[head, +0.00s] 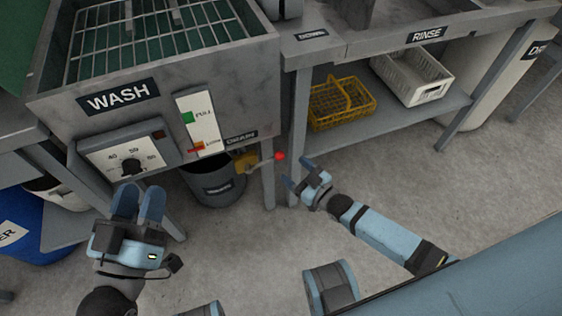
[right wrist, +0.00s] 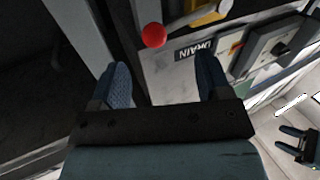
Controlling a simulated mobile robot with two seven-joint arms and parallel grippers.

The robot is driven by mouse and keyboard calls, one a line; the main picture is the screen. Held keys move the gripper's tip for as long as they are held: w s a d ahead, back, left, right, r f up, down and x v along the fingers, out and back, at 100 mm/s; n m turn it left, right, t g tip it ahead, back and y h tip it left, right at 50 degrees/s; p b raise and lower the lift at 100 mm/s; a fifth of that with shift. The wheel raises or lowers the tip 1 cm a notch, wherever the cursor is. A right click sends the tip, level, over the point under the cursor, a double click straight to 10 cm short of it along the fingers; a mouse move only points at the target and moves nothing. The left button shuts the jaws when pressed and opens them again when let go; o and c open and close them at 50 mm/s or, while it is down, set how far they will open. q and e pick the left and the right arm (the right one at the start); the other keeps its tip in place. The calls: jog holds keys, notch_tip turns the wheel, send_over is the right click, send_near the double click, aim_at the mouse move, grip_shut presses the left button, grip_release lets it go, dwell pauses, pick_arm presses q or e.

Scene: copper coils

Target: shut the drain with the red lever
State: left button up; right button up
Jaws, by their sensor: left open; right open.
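The red-knobbed lever (head: 265,159) sticks out to the right from the yellow drain valve (head: 243,161) under the wash tank. Its red ball (head: 280,156) also shows in the right wrist view (right wrist: 153,35), beyond my fingertips and between their lines. My right gripper (head: 299,173) is open and empty, just right of the ball and apart from it. My left gripper (head: 139,196) is open and empty in front of the temperature dial, away from the lever. The DRAIN label (head: 241,136) sits above the valve.
A grey bucket (head: 217,187) stands on the floor below the valve. A table leg (head: 268,186) is close under the lever. The rinse table's shelf holds a yellow basket (head: 340,103) and a white crate (head: 412,75). The floor in front is clear.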

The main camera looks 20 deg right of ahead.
aim_at(282, 159)
pick_arm(q)
notch_tip(282, 159, down, 2)
jog(key=shift+w+d+f+g+b, duration=0.15)
jog(key=shift+g+b, duration=0.25)
jog(key=shift+b, duration=0.25)
pick_arm(e)
jog(key=x, duration=0.6)
jog(key=c, duration=1.3)
jog(key=shift+r, duration=0.1)
